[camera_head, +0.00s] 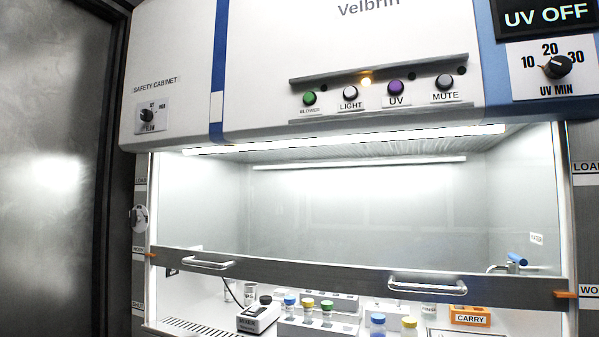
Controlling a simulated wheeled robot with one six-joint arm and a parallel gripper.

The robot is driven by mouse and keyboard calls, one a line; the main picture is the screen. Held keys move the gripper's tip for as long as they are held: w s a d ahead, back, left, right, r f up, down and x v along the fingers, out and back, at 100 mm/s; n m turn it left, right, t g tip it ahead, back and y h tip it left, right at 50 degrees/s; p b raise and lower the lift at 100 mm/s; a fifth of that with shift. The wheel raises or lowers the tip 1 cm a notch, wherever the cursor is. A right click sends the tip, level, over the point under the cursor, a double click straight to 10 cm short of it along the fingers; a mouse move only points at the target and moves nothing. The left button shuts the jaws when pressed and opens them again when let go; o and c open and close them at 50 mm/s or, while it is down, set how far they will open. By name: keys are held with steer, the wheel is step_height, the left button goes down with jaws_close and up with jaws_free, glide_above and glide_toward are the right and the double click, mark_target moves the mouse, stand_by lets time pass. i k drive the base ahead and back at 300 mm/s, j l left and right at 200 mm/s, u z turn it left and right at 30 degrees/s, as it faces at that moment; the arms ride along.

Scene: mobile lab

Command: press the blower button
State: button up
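The blower button (309,98) is a round green button at the left end of a row on the front panel of the white safety cabinet (250,65). A small label below it reads BLOWER, though the print is blurred. To its right in the row are the light button (350,94), the purple UV button (395,88) and the mute button (444,82). A small amber lamp (366,81) glows above the light button. My gripper does not show in the head view.
A grey ledge (380,70) juts out just above the buttons. The glass sash has a grey bar (330,274) with two handles. Behind it are vials, a small device (259,315) and an orange CARRY box (470,316). The space before the panel looks clear.

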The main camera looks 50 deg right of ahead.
mark_target(308, 97)
steer(key=k+l+z, duration=0.15)
steer(key=z, duration=0.3)
steer(key=k+l+z, duration=0.1)
steer(key=l+z, duration=0.15)
steer(key=z, duration=0.2)
steer(key=l+z, duration=0.3)
steer(key=z, duration=0.15)
